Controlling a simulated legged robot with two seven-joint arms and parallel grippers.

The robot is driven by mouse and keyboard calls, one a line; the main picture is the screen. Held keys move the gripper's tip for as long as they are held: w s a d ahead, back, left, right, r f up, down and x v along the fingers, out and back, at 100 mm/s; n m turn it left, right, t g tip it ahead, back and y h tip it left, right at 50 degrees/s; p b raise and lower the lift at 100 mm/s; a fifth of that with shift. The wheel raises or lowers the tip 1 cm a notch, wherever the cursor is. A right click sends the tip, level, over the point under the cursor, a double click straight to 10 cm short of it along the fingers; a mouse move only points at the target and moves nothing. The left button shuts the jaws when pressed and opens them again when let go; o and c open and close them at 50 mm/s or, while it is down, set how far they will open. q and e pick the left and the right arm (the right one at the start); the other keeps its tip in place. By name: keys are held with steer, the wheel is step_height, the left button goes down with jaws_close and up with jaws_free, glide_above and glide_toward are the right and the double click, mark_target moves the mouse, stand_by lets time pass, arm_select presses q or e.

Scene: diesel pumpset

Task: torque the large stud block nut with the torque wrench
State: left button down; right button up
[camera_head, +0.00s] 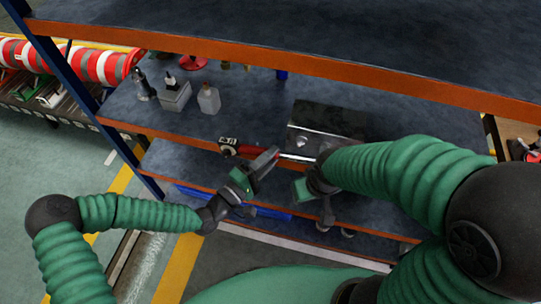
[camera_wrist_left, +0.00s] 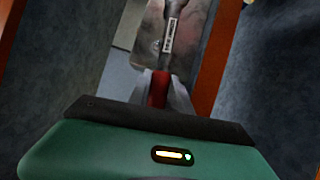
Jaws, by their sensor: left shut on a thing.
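The torque wrench has a red and black handle (camera_head: 229,147) and a silver shaft (camera_head: 297,158) that reaches right, in front of the stud block. My left gripper (camera_head: 270,157) is shut on its red part. The left wrist view shows the red grip (camera_wrist_left: 158,88) between the fingers and the labelled shaft (camera_wrist_left: 170,35) beyond. The stud block (camera_head: 335,117) is a dark metal block on the shelf, with a bright round nut (camera_head: 302,141) on its near left. The wrench's far end is hidden by my right arm.
A grey box (camera_head: 174,96) and bottles (camera_head: 209,99) stand at the shelf's left. An orange beam (camera_head: 300,63) crosses above; another orange edge runs along the shelf front (camera_head: 150,130). A blue bar (camera_head: 275,213) lies on the lower level.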

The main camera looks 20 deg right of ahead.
arm_select(q)
steer(key=shift+m, duration=0.3)
steer(key=shift+s+a+r+p, duration=0.15)
steer(key=shift+s+a+p, duration=0.1)
steer(key=shift+s+a, duration=0.35)
steer(key=shift+s+a+r+p, duration=0.1)
steer(key=shift+s+a+p, duration=0.15)
steer(key=shift+s, duration=0.55)
steer(key=shift+s+a+r+p, duration=0.2)
steer(key=shift+s+a, duration=0.3)
steer(key=shift+s, duration=0.2)
